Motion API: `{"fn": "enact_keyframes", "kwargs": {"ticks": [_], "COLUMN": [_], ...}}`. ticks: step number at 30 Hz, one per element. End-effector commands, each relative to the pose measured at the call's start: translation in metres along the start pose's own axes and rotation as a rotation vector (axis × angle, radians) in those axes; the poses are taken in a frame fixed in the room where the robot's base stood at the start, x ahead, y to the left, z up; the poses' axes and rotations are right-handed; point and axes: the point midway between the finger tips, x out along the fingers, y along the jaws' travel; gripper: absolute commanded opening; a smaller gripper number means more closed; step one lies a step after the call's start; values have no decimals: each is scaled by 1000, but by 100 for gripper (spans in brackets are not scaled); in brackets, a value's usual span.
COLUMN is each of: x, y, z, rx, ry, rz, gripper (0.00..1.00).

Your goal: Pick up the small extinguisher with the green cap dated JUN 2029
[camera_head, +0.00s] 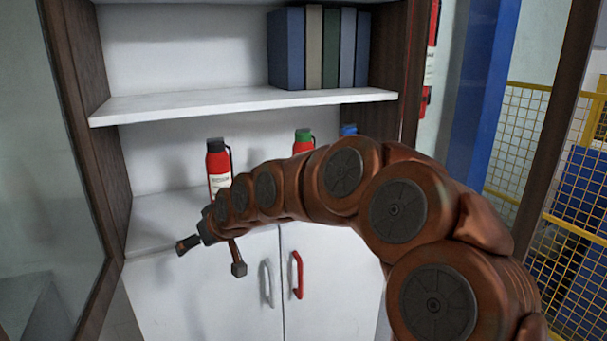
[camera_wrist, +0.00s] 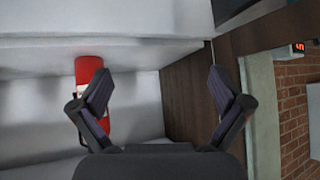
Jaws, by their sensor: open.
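An extinguisher with a green cap (camera_head: 303,137) stands on the cabinet's lower shelf; my arm hides most of its red body. Its date cannot be read. A red extinguisher with a black cap (camera_head: 218,170) stands to its left, with a pale label too small to read. A blue cap (camera_head: 348,129) shows to the right, mostly behind my arm. My gripper (camera_head: 210,258) is open and empty, in front of the lower shelf's edge at the left. In the wrist view, a red extinguisher (camera_wrist: 89,68) is partly behind the left finger; its cap cannot be made out.
Several binders (camera_head: 318,48) stand on the upper shelf (camera_head: 230,103). An open glass door (camera_head: 50,150) bounds the left side. White lower doors carry a grey handle (camera_head: 267,283) and a red handle (camera_head: 297,275). A yellow mesh fence (camera_head: 515,130) is at the right.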

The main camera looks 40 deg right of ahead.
Motion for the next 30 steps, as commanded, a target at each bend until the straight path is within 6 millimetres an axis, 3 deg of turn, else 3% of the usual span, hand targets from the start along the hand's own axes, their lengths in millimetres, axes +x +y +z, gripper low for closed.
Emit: {"fn": "enact_keyframes", "kwargs": {"ticks": [1,3,7,9,12,15,20,30], "x": [10,17,13,4,-13,-28,-45,-33], "y": [33,79,180,234,300,346,382,395], "z": [-23,-53,-92,-100,-101,-95,-91,-102], "rx": [27,53,98,117,135,144,145,146], "ry": [90,212,429,524,628,693,746,750], "rz": [30,81,219,304,419,508,584,590], "gripper": [100,100,100,100,100,100,100,100]}}
